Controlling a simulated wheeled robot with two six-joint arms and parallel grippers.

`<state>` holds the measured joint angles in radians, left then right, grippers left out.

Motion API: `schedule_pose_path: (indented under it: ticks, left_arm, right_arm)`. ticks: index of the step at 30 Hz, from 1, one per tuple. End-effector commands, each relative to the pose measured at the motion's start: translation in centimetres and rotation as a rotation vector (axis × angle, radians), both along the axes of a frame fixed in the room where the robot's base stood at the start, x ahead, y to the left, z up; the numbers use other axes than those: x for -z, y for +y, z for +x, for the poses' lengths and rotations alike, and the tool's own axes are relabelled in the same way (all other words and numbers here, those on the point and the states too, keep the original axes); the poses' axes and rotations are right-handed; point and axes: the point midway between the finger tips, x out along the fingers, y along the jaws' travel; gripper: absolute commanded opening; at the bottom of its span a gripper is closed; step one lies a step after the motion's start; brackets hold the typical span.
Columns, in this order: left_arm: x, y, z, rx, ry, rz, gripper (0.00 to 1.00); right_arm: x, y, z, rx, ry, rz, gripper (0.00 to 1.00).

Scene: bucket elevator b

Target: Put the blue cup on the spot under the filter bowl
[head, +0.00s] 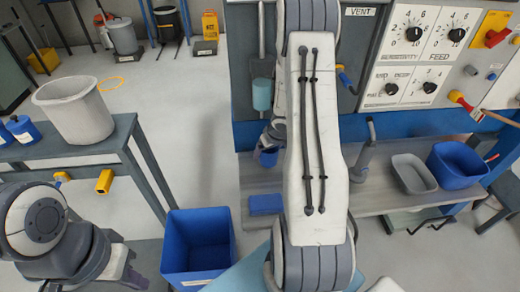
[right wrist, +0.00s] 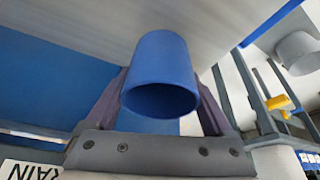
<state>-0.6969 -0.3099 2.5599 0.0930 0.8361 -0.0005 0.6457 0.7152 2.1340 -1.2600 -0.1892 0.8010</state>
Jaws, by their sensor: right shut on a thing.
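The blue cup (right wrist: 160,60) is between the two fingers of my right gripper (right wrist: 165,95), which is shut on it. Its round mouth faces the wrist camera. In the head view the cup (head: 268,158) shows small beside my right arm, with part of the right gripper (head: 272,135) above it. A teal cylinder (head: 262,94), which looks like the filter bowl, hangs on the panel above the cup. A flat blue pad (head: 265,204) lies on the grey shelf below the cup. My left gripper (head: 130,272) is low at the left, its fingers unclear.
My right arm hides the panel's middle. A grey tray (head: 412,174) and a blue bin (head: 457,165) sit on the shelf (head: 375,197) at right. A tall blue bin (head: 198,245) stands on the floor. A grey bucket (head: 74,110) is on the left table.

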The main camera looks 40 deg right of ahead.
Motion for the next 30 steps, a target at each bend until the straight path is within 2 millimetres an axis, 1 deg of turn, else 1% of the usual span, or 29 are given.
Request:
schedule_pose_path:
  ticks: [1,7,10,12,15,23,27,28,29,30]
  left_arm:
    - [-0.4,0.0,0.0,0.0,0.0,0.0,0.0]
    - [-0.8,0.0,0.0,0.0,0.0,0.0,0.0]
    - [-1.3,0.0,0.0,0.0,0.0,0.0,0.0]
    - [-1.2,0.0,0.0,0.0,0.0,0.0,0.0]
    - [-1.2,0.0,0.0,0.0,0.0,0.0,0.0]
    - [-1.2,0.0,0.0,0.0,0.0,0.0,0.0]
    - [-0.9,0.0,0.0,0.0,0.0,0.0,0.0]
    - [-0.9,0.0,0.0,0.0,0.0,0.0,0.0]
    - [-1.0,0.0,0.0,0.0,0.0,0.0,0.0]
    - [-1.0,0.0,0.0,0.0,0.0,0.0,0.0]
  right_arm:
    - [0.3,-0.1,0.8,-0.002,0.001,0.0,0.33]
    - [1.1,-0.3,2.3,-0.001,0.001,0.0,0.33]
    - [1.7,-0.5,3.6,-0.001,0.001,0.0,0.33]
    - [2.6,-0.6,4.3,-0.001,0.001,0.0,0.33]
    - [3.2,-0.8,5.0,-0.001,0.0,0.0,0.33]
    - [3.4,-0.8,5.1,0.0,0.0,-0.001,0.33]
    - [3.8,-0.8,5.0,0.0,0.0,0.0,0.33]
    - [3.7,-0.8,5.0,0.0,0.0,-0.001,0.95]
    - [3.7,-0.8,5.0,0.0,0.0,0.0,1.0]
    - [3.7,-0.8,5.0,0.0,0.0,0.0,1.0]
